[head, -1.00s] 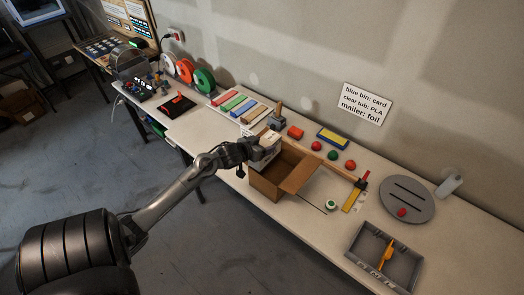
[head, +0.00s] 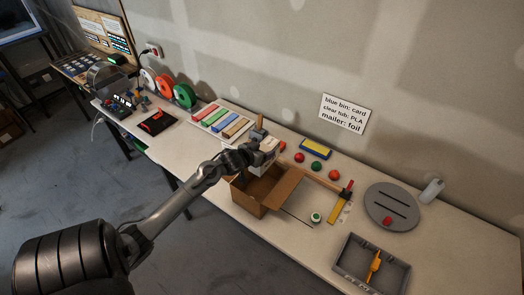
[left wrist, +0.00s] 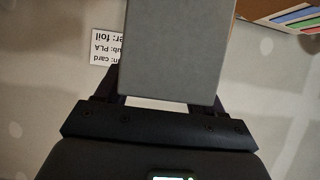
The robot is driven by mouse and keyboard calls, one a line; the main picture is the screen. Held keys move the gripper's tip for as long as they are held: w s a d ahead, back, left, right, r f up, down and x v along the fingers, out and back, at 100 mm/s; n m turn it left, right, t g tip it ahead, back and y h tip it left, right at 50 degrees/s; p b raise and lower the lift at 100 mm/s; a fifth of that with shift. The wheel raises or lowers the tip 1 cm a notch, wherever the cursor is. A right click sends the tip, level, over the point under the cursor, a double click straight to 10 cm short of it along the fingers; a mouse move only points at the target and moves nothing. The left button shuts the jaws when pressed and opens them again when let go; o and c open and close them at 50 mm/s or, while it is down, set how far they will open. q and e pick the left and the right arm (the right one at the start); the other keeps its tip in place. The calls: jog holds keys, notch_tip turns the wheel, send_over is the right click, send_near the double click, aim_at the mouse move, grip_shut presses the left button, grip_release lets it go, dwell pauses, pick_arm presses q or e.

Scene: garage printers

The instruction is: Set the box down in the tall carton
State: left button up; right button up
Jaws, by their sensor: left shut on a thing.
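The box (head: 266,157) is small and whitish, held by my left gripper (head: 249,154) in the head view. In the left wrist view the box (left wrist: 180,48) is a plain grey face filling the space between the fingers. The left gripper is shut on it. The tall carton (head: 252,199) is brown cardboard, open at the top, with a flap out to the right. The box shows at the carton's far rim, seemingly above it; the gripper partly hides it, and its exact height is unclear. My right gripper is not in view.
Red and green balls (head: 316,167) and a yellow-blue sponge (head: 315,148) lie behind the carton. A green-and-white round item (head: 316,217), a grey tray (head: 345,259) and a grey disc (head: 378,212) are to the right. Coloured bars (head: 222,121) lie to the left.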

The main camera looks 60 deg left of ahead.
pick_arm(q)
jog(key=shift+r, duration=0.2)
jog(key=shift+f, duration=0.25)
notch_tip(320, 180, down, 5)
jog(key=shift+r+b, duration=0.1)
jog(key=shift+b, duration=0.8)
jog(key=shift+f+b, duration=1.15)
jog(key=shift+f, duration=1.55)
jog(key=o, duration=1.3)
jog(key=shift+o, duration=0.3)
jog(key=shift+f, duration=0.1)
